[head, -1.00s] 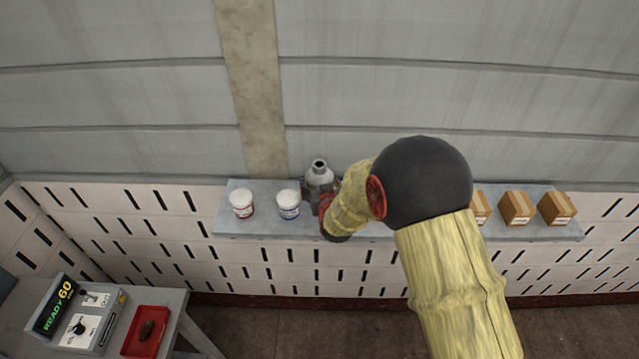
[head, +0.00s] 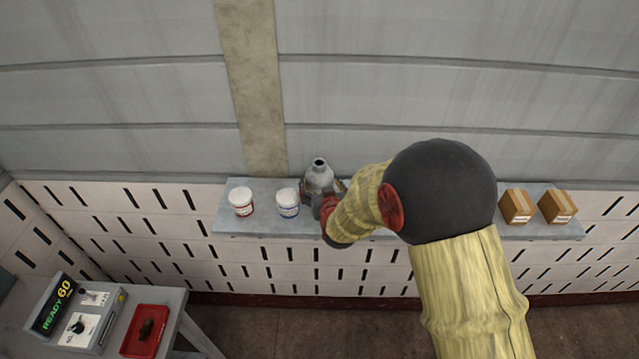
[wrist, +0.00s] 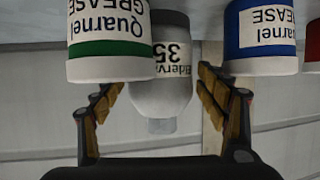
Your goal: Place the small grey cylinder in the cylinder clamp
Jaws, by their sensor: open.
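The small grey cylinder (head: 318,174), with rounded shoulders and a narrow neck, stands upright on the wall shelf, right of the blue-banded tub. In the wrist view, which looks upside down, the grey cylinder (wrist: 165,75) shows a label with "35" and lies in the picture between the two fingers. My gripper (wrist: 157,85) is open and empty; I cannot tell whether the cylinder is within its reach or beyond the fingertips. In the head view my gripper (head: 326,204) is beside the cylinder, partly hidden by my wrist. I make out no cylinder clamp.
A green-banded grease tub (wrist: 108,42) partly covers the cylinder in the wrist view. A blue-banded tub (head: 288,203) and a red-banded tub (head: 241,202) stand left on the shelf (head: 265,228). Boxes (head: 516,206) stand right. A "READY 60" device (head: 80,315) and red tray (head: 145,330) are lower left.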

